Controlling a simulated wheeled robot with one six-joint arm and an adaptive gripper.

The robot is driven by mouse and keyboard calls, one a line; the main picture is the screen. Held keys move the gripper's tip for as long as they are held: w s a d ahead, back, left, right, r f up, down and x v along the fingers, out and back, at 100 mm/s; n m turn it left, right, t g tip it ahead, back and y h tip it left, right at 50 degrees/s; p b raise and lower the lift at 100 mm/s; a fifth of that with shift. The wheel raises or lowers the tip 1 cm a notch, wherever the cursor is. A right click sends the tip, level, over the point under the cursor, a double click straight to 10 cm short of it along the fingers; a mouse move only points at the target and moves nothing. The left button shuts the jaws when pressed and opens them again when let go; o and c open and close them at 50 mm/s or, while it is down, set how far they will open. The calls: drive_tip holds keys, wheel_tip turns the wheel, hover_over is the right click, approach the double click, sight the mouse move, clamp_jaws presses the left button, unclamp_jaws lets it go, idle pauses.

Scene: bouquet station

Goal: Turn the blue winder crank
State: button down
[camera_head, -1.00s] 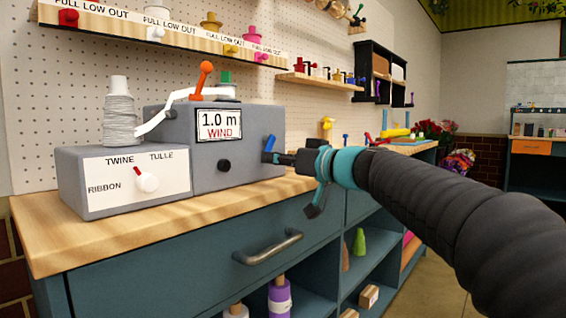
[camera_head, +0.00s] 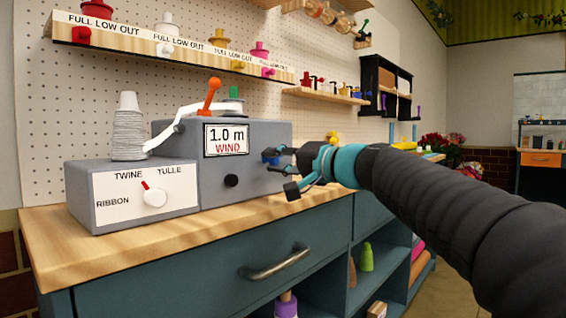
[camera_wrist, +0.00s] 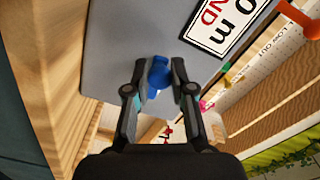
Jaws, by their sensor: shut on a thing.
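The grey winder box (camera_head: 255,180) stands on the wooden bench top, and its display (camera_head: 226,139) reads "1.0 m WIND". The blue winder crank (camera_head: 271,157) is on the box's right side, mostly covered by my gripper. My gripper (camera_head: 281,157) reaches in from the right and is shut on the crank. In the wrist view the blue crank (camera_wrist: 158,75) shows between the two fingers of my gripper (camera_wrist: 160,88), with the grey box wall behind it.
A selector box (camera_head: 133,192) marked RIBBON, TWINE, TULLE stands left, carrying a grey twine spool (camera_head: 128,130). An orange-knobbed lever (camera_head: 209,97) rises above the winder. A drawer handle (camera_head: 275,262) juts out below. The front strip of bench top (camera_head: 150,253) is clear.

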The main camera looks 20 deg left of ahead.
wheel_tip(320, 180, up, 2)
drive_tip(key=m+p, duration=0.2)
drive_tip(key=m, duration=0.2)
drive_tip(key=shift+s+a, duration=0.1)
drive_tip(key=shift+s, duration=0.05)
drive_tip(key=shift+r+m+p, duration=0.2)
drive_tip(key=shift+m+p, duration=0.25)
drive_tip(key=shift+m, duration=0.2)
drive_tip(key=shift+r+m+p, duration=0.2)
drive_tip(key=shift+m+p, duration=0.25)
drive_tip(key=shift+m, duration=0.2)
drive_tip(key=shift+w, duration=0.2)
drive_tip(key=c, duration=1)
unclamp_jaws()
drive_tip(key=v, duration=1.2)
